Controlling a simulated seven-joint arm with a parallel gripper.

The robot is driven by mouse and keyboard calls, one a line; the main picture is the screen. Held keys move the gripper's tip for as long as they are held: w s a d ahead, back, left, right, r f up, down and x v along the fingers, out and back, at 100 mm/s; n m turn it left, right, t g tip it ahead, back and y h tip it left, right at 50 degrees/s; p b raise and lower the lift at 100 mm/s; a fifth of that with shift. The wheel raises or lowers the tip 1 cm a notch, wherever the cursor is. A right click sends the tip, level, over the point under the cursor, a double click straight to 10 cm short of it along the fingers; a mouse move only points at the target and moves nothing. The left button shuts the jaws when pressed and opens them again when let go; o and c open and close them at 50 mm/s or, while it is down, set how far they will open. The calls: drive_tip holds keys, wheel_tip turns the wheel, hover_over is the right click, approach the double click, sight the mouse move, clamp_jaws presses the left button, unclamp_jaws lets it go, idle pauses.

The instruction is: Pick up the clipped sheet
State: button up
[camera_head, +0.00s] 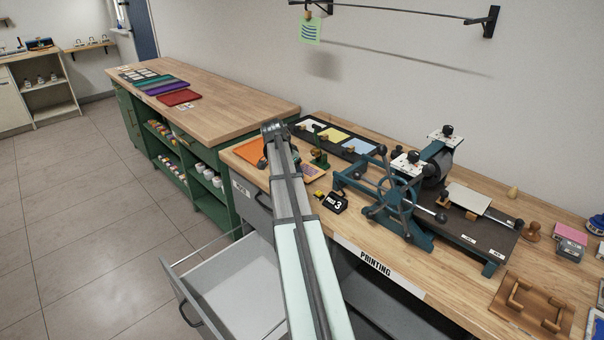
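The clipped sheet (310,31) is a small light green paper with dark wavy lines. It hangs in the upper middle of the head view from a small clip (308,14) on a thin dark line (390,13) along the wall. My arm reaches up from the bottom middle, and its far visible joint is over the left end of the printing bench, well below the sheet. My gripper's fingers cannot be made out. Nothing of mine touches the sheet.
The printing bench (455,265) carries a blue press (395,200), a dark tray with colored sheets (335,136) and wooden tools. An open drawer (235,290) juts out at its front left. A green cabinet with a wooden top (225,105) stands behind. A bracket (490,21) holds the line.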

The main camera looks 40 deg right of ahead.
drive_tip(key=shift+c, duration=0.2)
clamp_jaws()
idle(0.3)
